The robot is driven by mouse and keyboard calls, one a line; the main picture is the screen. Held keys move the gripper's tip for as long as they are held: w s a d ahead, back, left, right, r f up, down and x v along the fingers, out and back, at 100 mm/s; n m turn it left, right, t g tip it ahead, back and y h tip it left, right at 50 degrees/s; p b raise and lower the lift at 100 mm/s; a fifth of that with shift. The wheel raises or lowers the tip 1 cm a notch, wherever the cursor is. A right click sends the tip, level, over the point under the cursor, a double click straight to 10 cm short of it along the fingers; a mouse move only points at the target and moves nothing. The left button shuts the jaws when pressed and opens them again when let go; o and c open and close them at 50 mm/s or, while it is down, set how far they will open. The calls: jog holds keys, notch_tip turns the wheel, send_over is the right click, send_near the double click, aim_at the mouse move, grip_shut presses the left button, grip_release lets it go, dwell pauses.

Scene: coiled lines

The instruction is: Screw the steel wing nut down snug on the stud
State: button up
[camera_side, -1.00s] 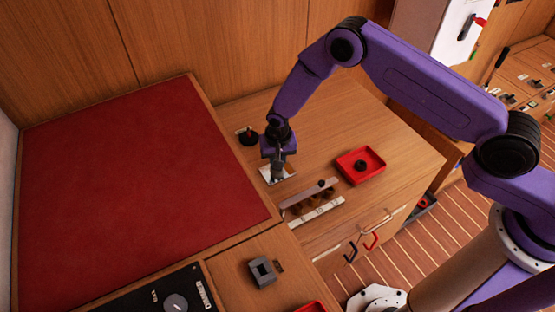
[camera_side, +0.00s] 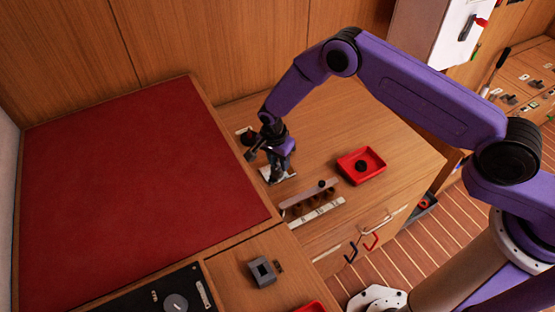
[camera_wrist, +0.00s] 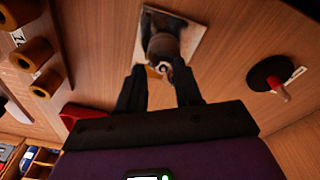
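In the wrist view, a pale metal plate (camera_wrist: 188,40) lies on the wooden top, with a dark, rounded upright (camera_wrist: 163,43) on it that looks like the stud. A small, lighter metal piece (camera_wrist: 167,70), probably the wing nut, shows at its near end. My gripper (camera_wrist: 160,72) is open, with one black finger on each side of this piece and visible gaps beside it. In the side view my gripper (camera_side: 279,172) is low over the plate (camera_side: 267,175) and hides the stud and nut. How far the nut is threaded cannot be told.
A red tray (camera_side: 374,175) with a black round piece stands right of the plate. A rack (camera_side: 313,193) with several brown cylinders is in front. A black disc with a red peg (camera_wrist: 271,80) is close to the plate. The red mat (camera_side: 140,190) is clear.

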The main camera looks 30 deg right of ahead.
jog(key=shift+o, duration=0.4)
jog(key=m, duration=0.1)
jog(key=a+m, duration=0.1)
jog(key=m, duration=0.1)
jog(key=shift+w+r, duration=0.1)
jog(key=o, duration=0.6)
jog(key=shift+a, duration=0.15)
jog(key=shift+o, duration=0.5)
jog(key=shift+w+r, duration=0.15)
jog(key=shift+r, duration=1.6)
jog(key=shift+d+r, duration=0.3)
jog(key=shift+r, duration=0.4)
notch_tip(320, 180, up, 17)
jog(key=a, duration=0.2)
jog(key=shift+s+r, duration=0.15)
jog(key=shift+s, duration=0.2)
